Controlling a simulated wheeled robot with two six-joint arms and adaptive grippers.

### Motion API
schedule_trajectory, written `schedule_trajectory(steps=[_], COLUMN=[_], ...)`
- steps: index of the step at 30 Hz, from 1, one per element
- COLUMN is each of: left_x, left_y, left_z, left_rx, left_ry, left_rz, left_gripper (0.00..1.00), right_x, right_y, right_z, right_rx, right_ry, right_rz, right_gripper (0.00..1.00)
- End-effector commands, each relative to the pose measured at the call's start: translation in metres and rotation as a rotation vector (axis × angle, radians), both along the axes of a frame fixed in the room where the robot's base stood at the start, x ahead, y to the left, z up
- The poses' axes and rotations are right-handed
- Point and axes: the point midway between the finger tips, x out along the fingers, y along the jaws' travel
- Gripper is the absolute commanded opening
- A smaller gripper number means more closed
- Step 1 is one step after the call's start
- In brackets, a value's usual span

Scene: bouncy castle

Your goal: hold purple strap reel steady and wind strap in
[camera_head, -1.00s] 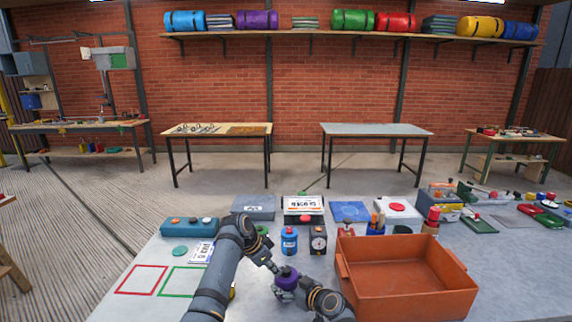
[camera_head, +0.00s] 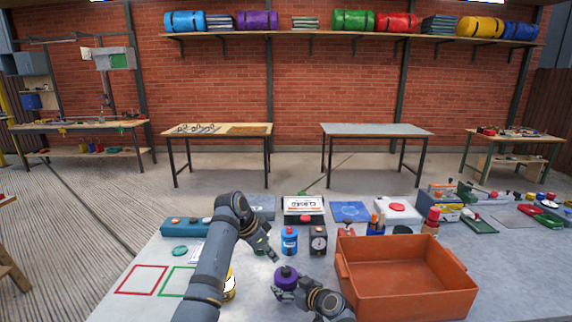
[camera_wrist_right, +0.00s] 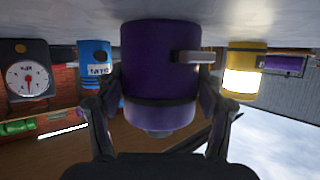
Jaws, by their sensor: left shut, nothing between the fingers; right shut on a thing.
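The purple strap reel (camera_head: 287,277) stands on the grey table in front of me. It fills the middle of the right wrist view (camera_wrist_right: 158,75), with a short pale peg on its side. My right gripper (camera_head: 284,291) is shut on the reel, with a finger on each side of it, as the right wrist view shows (camera_wrist_right: 160,118). My left gripper (camera_head: 274,258) is shut and empty, held up and left of the reel, apart from it. No loose strap can be made out.
An orange crate (camera_head: 405,306) stands close on the right. A blue can (camera_head: 289,241) and a dial gauge (camera_head: 318,240) stand behind the reel. A yellow can (camera_head: 230,286) is partly hidden by my left arm. Red and green outlines mark the table at left.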

Motion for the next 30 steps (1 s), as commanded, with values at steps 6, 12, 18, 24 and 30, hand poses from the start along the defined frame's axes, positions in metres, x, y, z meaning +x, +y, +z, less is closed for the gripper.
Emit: schedule_trajectory(steps=[6, 12, 18, 24, 30], left_x=[0.0, 0.0, 0.0, 0.0, 0.0], left_y=[0.0, 0.0, 0.0, 0.0, 0.0], left_z=[0.0, 0.0, 0.0, 0.0, 0.0], left_rx=[0.0, 0.0, 0.0, 0.0, 0.0], left_ry=[0.0, -0.001, -0.001, -0.001, -0.001], left_rz=[0.0, 0.0, 0.0, 0.0, 0.0], left_gripper=[0.0, 0.0, 0.0, 0.0, 0.0], right_x=[0.0, 0.0, 0.0, -0.005, -0.032], right_y=[-0.001, 0.0, 0.0, -0.005, -0.026], right_z=[0.0, 0.0, 0.0, 0.002, 0.015], right_rx=[-0.001, -0.001, 0.0, -0.002, -0.003], right_ry=[0.001, 0.001, 0.0, 0.0, -0.002], right_rz=[-0.001, -0.001, -0.001, -0.001, -0.003], right_gripper=[0.76, 0.96, 0.96, 0.96, 0.96])
